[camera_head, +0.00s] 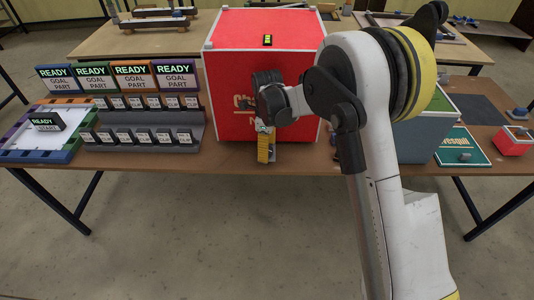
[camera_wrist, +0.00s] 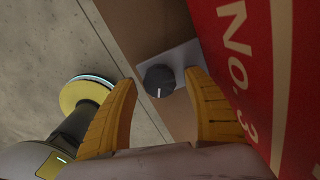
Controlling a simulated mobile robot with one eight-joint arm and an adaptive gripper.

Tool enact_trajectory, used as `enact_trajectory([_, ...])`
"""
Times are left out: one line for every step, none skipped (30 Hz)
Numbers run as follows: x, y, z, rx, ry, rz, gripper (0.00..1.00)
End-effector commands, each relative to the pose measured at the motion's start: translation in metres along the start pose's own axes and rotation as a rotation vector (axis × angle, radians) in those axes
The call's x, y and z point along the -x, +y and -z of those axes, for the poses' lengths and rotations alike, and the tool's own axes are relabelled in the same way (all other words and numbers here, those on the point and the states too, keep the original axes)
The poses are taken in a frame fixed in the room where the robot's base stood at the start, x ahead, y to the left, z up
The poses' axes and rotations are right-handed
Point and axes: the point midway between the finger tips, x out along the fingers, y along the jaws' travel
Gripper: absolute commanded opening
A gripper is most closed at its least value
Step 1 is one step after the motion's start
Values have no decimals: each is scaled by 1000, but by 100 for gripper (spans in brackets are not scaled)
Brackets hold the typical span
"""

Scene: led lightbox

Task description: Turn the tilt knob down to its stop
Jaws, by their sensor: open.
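The knob (camera_wrist: 158,80) is dark and round with a light pointer line. It sits on a grey plate (camera_wrist: 179,58) beside the red lightbox (camera_wrist: 237,65), and shows between my fingers in the wrist view. My gripper (camera_wrist: 166,90) is open, with one yellow finger on either side of the knob; I cannot tell whether either finger touches it. In the head view my gripper (camera_head: 265,152) points down at the front of the red lightbox (camera_head: 265,30), and the knob is hidden there.
A brown table (camera_head: 190,160) carries the box. To its left stand grey stepped racks (camera_head: 150,139) with small labelled blocks, READY signs (camera_head: 132,74) and a framed white board (camera_head: 40,135). A green mat (camera_head: 462,150) and a small red box (camera_head: 512,141) lie at right.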

Motion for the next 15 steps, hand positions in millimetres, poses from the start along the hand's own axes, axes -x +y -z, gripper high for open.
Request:
enact_trajectory([-4, 0, 0, 0, 0, 0, 60])
enact_trajectory([-4, 0, 0, 0, 0, 0, 60])
enact_trajectory([-5, 0, 0, 0, 0, 0, 60])
enact_trajectory([-5, 0, 0, 0, 0, 0, 60])
enact_trajectory([-5, 0, 0, 0, 0, 0, 60])
enact_trajectory([-5, 0, 0, 0, 0, 0, 60])
enact_trajectory([-4, 0, 0, 0, 0, 0, 60])
enact_trajectory([-4, 0, 0, 0, 0, 0, 60])
enact_trajectory([-4, 0, 0, 0, 0, 0, 60])
enact_trajectory([-4, 0, 0, 0, 0, 0, 60])
enact_trajectory([-4, 0, 0, 0, 0, 0, 52])
enact_trajectory([-4, 0, 0, 0, 0, 0, 40])
enact_trajectory([-4, 0, 0, 0, 0, 0, 31])
enact_trajectory([-4, 0, 0, 0, 0, 0, 21])
enact_trajectory([-4, 0, 0, 0, 0, 0, 9])
